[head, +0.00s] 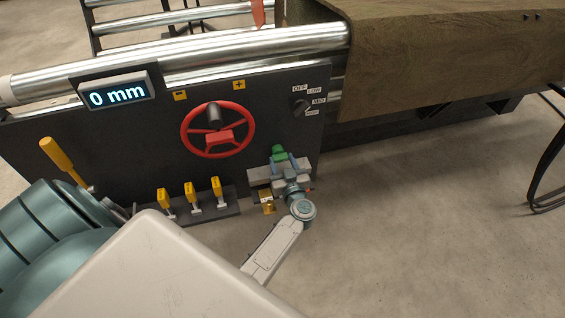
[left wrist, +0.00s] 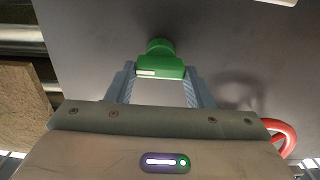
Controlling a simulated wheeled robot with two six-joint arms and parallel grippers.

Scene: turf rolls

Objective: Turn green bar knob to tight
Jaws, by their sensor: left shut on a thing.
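The green bar knob (head: 279,153) sits low on the right part of the dark machine panel, and only its top shows in the head view. In the left wrist view the green bar knob (left wrist: 158,58) is between the two fingers, its bar lying crosswise with a small pale label on it. My left gripper (head: 281,168) is at the knob, with its fingers (left wrist: 160,74) shut on the bar's two ends. Which setting the knob points to cannot be read. My right gripper is not in view.
A red handwheel (head: 218,130) stands out from the panel left of the knob. A black selector (head: 300,105) is above it, and several yellow levers (head: 194,195) are to its left. A display (head: 117,91) reads 0 mm.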

